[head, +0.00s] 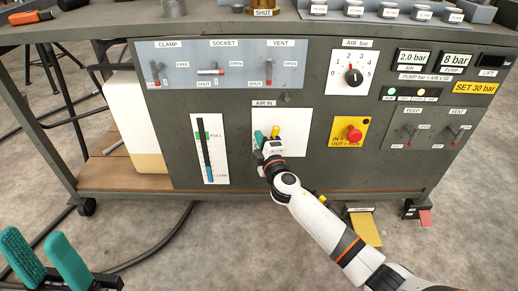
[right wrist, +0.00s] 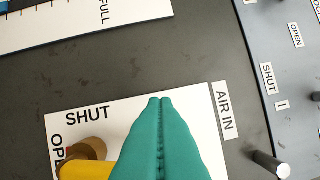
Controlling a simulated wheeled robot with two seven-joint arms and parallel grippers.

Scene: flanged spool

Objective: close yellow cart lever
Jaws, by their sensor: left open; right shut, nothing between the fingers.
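The yellow lever (head: 276,131) is on the white AIR IN panel (head: 293,120) on the cart's front; my right gripper (head: 260,137) covers much of that panel. In the right wrist view the yellow lever (right wrist: 90,171) shows in part beside a brass valve body (right wrist: 92,149), left of the fingers. The panel there reads SHUT, with a partly hidden OPEN label at its left edge. My right gripper's teal fingers (right wrist: 161,101) are pressed together and empty, in front of the panel; I cannot tell whether they touch the lever. My left gripper (head: 36,237) is open and empty at bottom left, away from the cart.
Left of the panel is a level gauge (head: 210,148). To the right is a red knob on a yellow plate (head: 352,134). Above is a panel of small levers (head: 221,64) marked CLAMP, SOCKET and VENT. A yellow pedal (head: 364,227) is on the floor.

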